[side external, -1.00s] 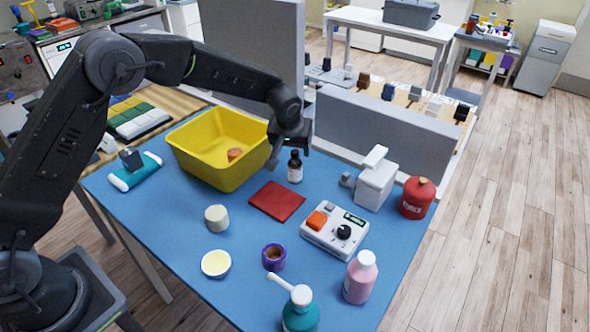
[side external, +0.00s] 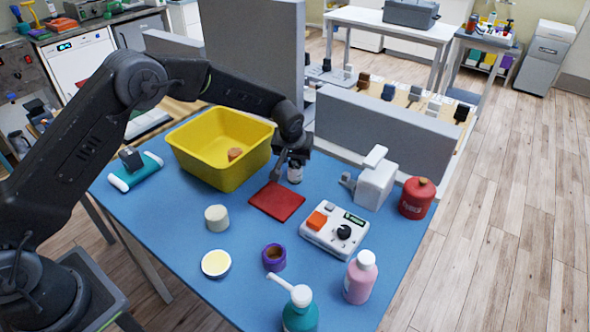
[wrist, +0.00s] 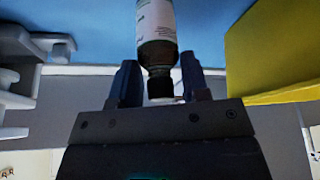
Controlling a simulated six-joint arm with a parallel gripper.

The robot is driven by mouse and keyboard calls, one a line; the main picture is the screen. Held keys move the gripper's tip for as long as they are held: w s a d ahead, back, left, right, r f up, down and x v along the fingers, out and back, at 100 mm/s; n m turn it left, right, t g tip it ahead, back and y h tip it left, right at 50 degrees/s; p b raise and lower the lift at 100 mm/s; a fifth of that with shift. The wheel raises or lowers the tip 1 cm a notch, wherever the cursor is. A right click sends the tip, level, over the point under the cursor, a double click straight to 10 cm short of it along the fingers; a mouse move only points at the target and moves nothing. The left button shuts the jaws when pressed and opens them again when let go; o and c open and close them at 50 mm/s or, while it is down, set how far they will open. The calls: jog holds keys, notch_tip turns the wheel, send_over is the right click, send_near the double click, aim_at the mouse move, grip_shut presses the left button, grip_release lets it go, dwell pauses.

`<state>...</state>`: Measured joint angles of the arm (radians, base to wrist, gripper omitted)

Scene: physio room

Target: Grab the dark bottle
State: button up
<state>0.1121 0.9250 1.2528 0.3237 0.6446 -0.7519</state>
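The dark bottle (side external: 295,173) stands upright on the blue table, beyond the red pad. It has a pale label and dark cap, and its upper part is hidden by my gripper (side external: 292,165) in the side view. In the wrist view the bottle (wrist: 156,25) lies between the two fingers of my gripper (wrist: 158,66), with its cap toward the palm. The fingers are apart, with a narrow gap showing beside the bottle's neck. I see no clear contact.
A yellow bin (side external: 207,174) stands close to the left of the bottle. The red pad (side external: 276,201) lies in front. A grey partition (side external: 390,140) stands behind. A white device (side external: 375,184) and a control box (side external: 334,230) are to the right.

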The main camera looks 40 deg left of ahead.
jog(key=c, duration=0.5)
jog(key=shift+o, duration=0.2)
jog(key=shift+r, duration=0.15)
